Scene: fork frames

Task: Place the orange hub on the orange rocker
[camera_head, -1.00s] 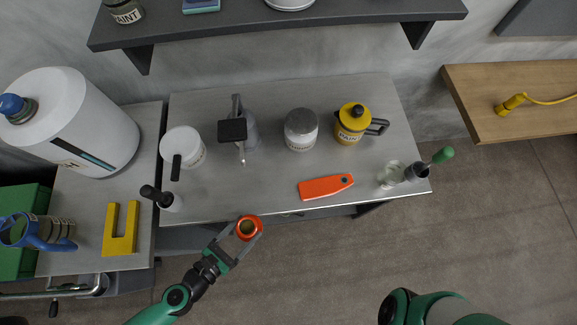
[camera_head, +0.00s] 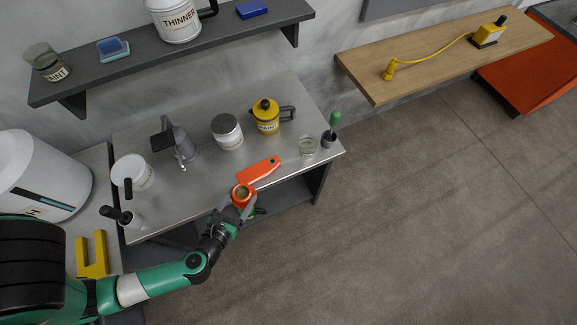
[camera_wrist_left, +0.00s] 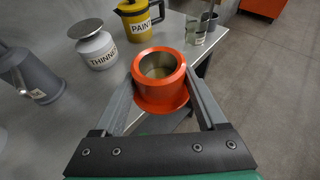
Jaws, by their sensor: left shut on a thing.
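The orange hub (camera_head: 243,190), a ring-shaped cup with a flange, is held between the fingers of my left gripper (camera_head: 239,197). It also shows in the left wrist view (camera_wrist_left: 160,78), open end up, with one finger along each side. The orange rocker (camera_head: 260,169) is a flat orange bar with a hole near its right end. It lies on the metal table near the front edge. The hub is just left of and in front of the rocker's left end, apart from the hole. The rocker cannot be made out in the left wrist view. My right gripper is out of view.
The metal table (camera_head: 200,190) also carries a yellow paint pot (camera_head: 266,118), a grey-lidded thinner can (camera_head: 227,132), a grey can (camera_head: 181,143), a white pot (camera_head: 132,171), and a glass jar (camera_head: 308,147) beside a dark cup with a green-handled tool. A shelf (camera_head: 110,72) overhangs the back.

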